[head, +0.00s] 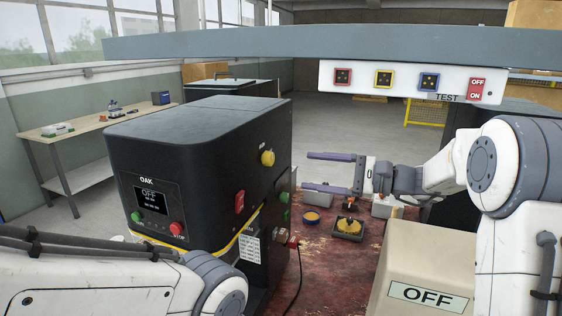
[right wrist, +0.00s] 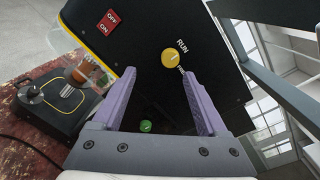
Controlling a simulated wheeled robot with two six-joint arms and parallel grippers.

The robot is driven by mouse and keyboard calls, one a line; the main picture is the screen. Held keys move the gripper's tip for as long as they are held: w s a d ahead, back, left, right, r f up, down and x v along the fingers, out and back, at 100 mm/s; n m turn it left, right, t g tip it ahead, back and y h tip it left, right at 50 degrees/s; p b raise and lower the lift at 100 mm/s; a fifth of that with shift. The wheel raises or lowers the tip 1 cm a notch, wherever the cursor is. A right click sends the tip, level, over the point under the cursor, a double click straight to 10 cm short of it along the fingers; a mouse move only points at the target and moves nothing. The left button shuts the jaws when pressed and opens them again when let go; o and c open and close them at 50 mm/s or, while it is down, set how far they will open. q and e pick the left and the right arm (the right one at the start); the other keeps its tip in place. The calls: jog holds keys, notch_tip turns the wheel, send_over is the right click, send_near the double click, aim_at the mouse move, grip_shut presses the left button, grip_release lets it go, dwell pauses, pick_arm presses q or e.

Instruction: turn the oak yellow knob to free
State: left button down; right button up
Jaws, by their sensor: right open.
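The yellow knob (head: 267,158) is on the side of the black machine labelled OAK (head: 195,135). In the right wrist view the knob (right wrist: 168,58) has a pale mark and the label RUN beside it. In the right wrist view the knob shows beyond the fingertips (right wrist: 161,66), nearer the right finger. My left arm shows at lower left; its gripper is out of view.
A red switch (head: 239,201) and a green button (head: 284,197) are on the machine's side. A grey beam (head: 330,42) with a TEST panel (head: 405,82) crosses above. A beige box marked OFF (head: 425,265) stands at right. Small items stand on the worn red table (head: 335,270).

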aim_at(272, 159)
jog(key=shift+t, duration=0.4)
jog(key=p+x, duration=0.1)
jog(key=x, duration=0.2)
jog(key=w+p+x, duration=0.1)
jog(key=x, duration=0.1)
jog(key=p+x, duration=0.1)
jog(key=x, duration=0.2)
jog(key=shift+w+r, duration=0.4)
jog(key=shift+w+a+f+p, duration=0.1)
jog(key=shift+w+a+p, duration=0.1)
jog(key=shift+a+p, duration=0.2)
jog(key=shift+m, duration=0.3)
grip_shut()
